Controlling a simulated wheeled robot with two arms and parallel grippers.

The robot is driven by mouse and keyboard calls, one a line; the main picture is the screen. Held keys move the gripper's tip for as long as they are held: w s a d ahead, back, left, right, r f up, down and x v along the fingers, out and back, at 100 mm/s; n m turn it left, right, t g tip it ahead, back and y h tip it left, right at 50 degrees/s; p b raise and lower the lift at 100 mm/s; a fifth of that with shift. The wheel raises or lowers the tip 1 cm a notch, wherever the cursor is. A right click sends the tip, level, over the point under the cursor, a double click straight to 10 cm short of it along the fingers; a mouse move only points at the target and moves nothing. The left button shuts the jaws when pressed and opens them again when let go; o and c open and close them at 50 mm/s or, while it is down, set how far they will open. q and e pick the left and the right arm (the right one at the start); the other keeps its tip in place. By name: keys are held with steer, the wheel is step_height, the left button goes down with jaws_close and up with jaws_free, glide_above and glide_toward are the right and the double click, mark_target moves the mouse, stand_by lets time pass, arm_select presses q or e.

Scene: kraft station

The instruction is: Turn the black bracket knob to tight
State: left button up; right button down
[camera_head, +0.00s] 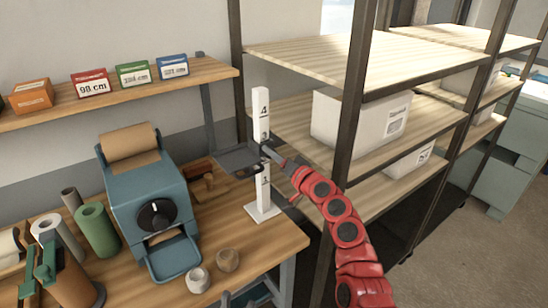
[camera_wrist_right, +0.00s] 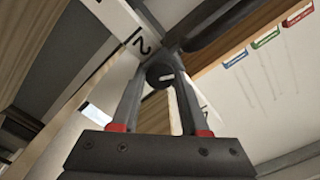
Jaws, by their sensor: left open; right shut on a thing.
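A white post (camera_head: 259,105) with black numbers stands upright on the bench. My right gripper (camera_head: 270,153) reaches the post from the right and is shut on the black knob. In the right wrist view the round knob (camera_wrist_right: 160,74) lies between the fingertips of my right gripper (camera_wrist_right: 159,82). A short pale mark on its face runs nearly level. In the head view the gripper hides the knob.
A shelf rack (camera_head: 350,60) with white boxes (camera_head: 355,120) stands close on the right. Small labelled boxes (camera_head: 92,82) line the wall shelf.

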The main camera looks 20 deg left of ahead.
steer(key=m+p, duration=0.2)
steer(key=m, duration=0.9)
steer(key=shift+f, duration=0.1)
steer(key=shift+m, duration=0.4)
steer(key=shift+c, duration=2.2)
jaws_free()
steer(key=shift+d+f, duration=0.1)
steer(key=shift+d, duration=0.05)
